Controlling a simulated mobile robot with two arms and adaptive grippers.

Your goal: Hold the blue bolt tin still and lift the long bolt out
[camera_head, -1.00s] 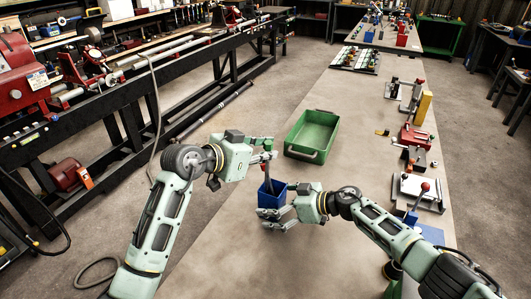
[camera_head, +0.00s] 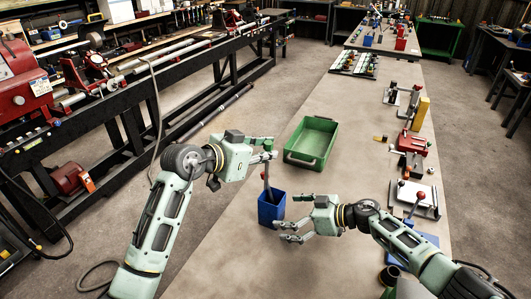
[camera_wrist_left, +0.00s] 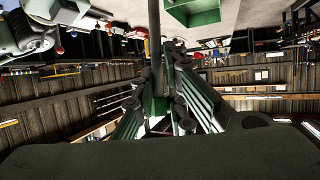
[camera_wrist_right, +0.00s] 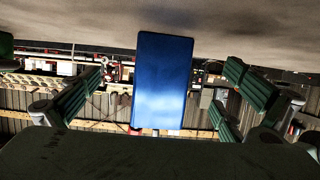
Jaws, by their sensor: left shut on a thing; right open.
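The blue bolt tin (camera_head: 271,211) stands upright on the bench. The long bolt (camera_head: 267,181) rises from its opening; its lower end is hidden inside. My left gripper (camera_head: 267,150) is shut on the bolt's upper part, above the tin. In the left wrist view the bolt's dark shaft (camera_wrist_left: 155,40) runs between the closed fingers (camera_wrist_left: 158,104). My right gripper (camera_head: 279,231) is open beside the tin, to its lower right. In the right wrist view the tin (camera_wrist_right: 162,82) stands between the spread fingers, with a gap on both sides.
A green bin (camera_head: 311,143) lies just behind the tin on the bench (camera_head: 345,180). Fixtures with a red-knobbed lever (camera_head: 418,192) and red blocks (camera_head: 411,143) line the right edge. The bench middle is clear. A lathe (camera_head: 130,75) stands across the aisle at left.

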